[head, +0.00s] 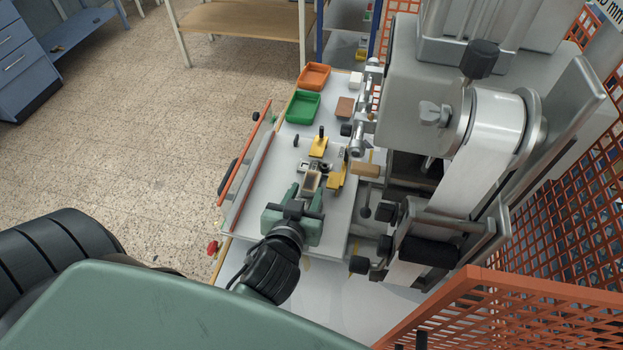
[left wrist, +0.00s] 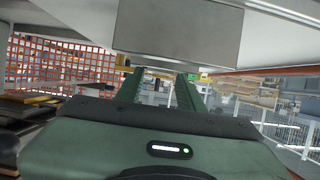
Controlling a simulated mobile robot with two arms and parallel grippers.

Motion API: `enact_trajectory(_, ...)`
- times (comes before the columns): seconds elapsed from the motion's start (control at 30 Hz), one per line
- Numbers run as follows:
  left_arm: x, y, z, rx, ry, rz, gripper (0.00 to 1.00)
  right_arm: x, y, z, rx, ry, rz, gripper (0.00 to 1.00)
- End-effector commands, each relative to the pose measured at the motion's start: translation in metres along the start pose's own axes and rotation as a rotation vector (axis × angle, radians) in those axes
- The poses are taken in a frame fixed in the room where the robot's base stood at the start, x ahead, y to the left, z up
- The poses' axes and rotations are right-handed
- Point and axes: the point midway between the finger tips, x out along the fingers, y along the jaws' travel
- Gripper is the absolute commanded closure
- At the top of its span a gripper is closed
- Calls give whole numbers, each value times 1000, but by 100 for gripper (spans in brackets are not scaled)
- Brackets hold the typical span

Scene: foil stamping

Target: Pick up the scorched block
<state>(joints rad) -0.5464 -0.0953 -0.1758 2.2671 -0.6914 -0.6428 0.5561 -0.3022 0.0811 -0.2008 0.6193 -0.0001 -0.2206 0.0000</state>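A flat reddish-brown block (head: 345,107) lies farther back on the table. My right gripper is not in view.
A green tray (head: 303,107) and an orange tray (head: 314,76) sit at the back. A yellow piece with a black knob (head: 318,148) stands nearby. Orange mesh (head: 500,300) borders the right.

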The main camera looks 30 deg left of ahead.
Motion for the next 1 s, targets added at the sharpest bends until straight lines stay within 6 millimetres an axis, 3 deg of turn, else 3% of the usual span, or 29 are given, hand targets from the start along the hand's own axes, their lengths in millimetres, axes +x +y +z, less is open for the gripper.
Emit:
enact_trajectory(0.1, 17, 1, -12, 4, 2, -1, 62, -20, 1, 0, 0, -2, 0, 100)
enact_trajectory(0.27, 37, 1, -8, 2, 1, 0, 62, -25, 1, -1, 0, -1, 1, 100)
enact_trajectory(0.57, 42, 1, -5, 0, 0, -1, 62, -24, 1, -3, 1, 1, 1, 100)
enact_trajectory(0.7, 42, 1, -6, 0, 0, -1, 100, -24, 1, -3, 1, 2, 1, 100)
enact_trajectory(1.0, 41, 1, -8, -1, 2, -1, 100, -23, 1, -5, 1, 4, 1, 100)
